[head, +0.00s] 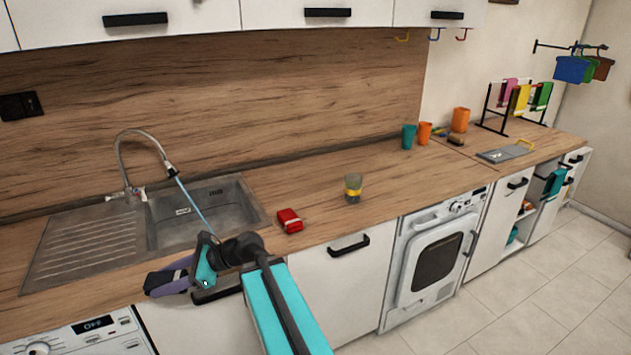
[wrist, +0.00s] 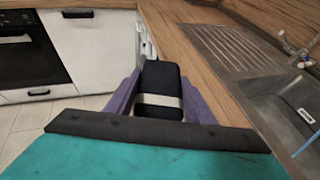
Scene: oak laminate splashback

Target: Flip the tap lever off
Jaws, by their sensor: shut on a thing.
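The chrome tap (head: 124,160) stands behind the sink (head: 246,205), its hose arching over to a dark spray head (head: 171,171). A blue stream of water (head: 195,203) runs from the head into the basin. A small lever (head: 138,191) shows at the tap's base; its exact tilt is too small to tell. The tap also shows at the right edge of the wrist view (wrist: 301,56). My gripper (head: 166,281), with purple fingers, is in front of the sink by the counter's front edge, apart from the tap. It is shut on a black block with a pale band (wrist: 161,82).
A red box (head: 290,221) and a grey-and-yellow cup (head: 353,187) stand on the counter right of the sink. Teal (head: 409,136) and orange cups (head: 425,133) stand further back. The ribbed drainboard (head: 90,240) is clear.

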